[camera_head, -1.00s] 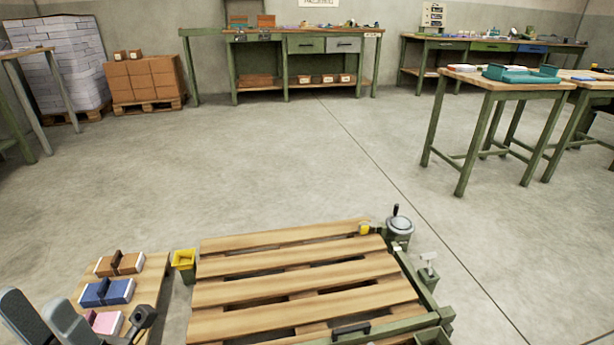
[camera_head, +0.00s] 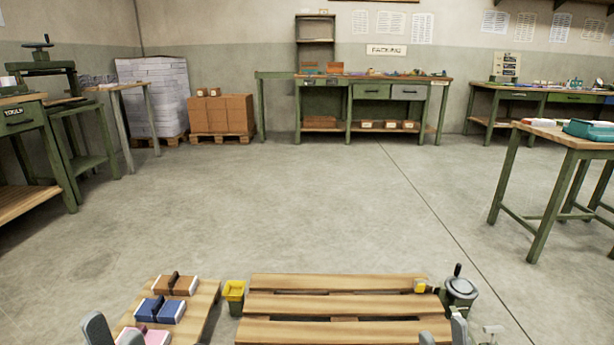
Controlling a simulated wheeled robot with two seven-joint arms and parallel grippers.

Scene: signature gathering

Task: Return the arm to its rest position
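My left gripper (camera_head: 114,335) is at the bottom left edge, its two grey fingertips apart with nothing seen between them. It overlaps the near end of the wooden board beside the pink-and-white bundle (camera_head: 148,335). My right gripper (camera_head: 443,335) shows only as two grey fingertips, apart, at the bottom edge by the right end of the slatted wooden platform (camera_head: 330,304). The rest of both grippers is cut off by the frame. A blue bundle (camera_head: 160,310) and a brown bundle (camera_head: 175,285) lie on the wooden board (camera_head: 206,298), each with a dark piece on top.
A yellow bin (camera_head: 234,291) stands between board and platform. A grey round device with a handle (camera_head: 460,288) stands at the platform's right end. Open floor (camera_head: 310,205) lies beyond. A work table (camera_head: 560,140) stands right; benches and boxes (camera_head: 221,114) line the back wall.

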